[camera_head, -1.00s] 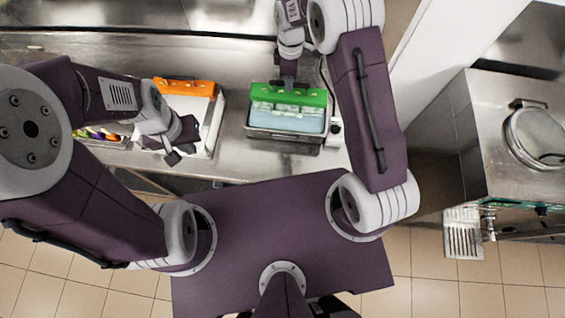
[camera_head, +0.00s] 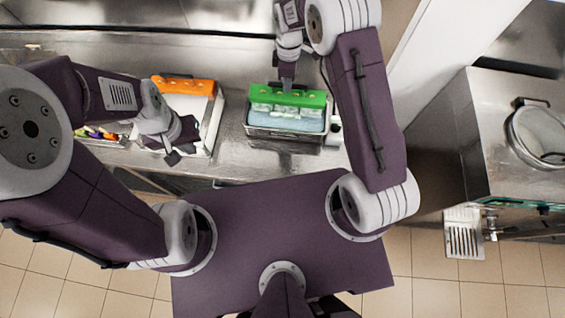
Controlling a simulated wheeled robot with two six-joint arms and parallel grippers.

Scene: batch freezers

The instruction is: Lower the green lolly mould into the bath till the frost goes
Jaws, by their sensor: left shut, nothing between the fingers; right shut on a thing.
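The green lolly mould (camera_head: 312,98) is held over the metal bath (camera_head: 284,132), with pale, frosty-looking cells hanging below its green top. The cells are at or in the bath's bluish water; how deep they sit I cannot tell. My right gripper (camera_head: 288,86) is shut on the mould's green top from above. My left gripper (camera_head: 178,150) is shut and empty, above the front of the white tray (camera_head: 206,128) at the left.
An orange mould (camera_head: 186,86) lies at the back of the white tray. A bin of colourful items (camera_head: 98,134) stands further left, partly behind my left arm. A steel machine (camera_head: 500,130) stands at the right. Bare steel counter lies between tray and bath.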

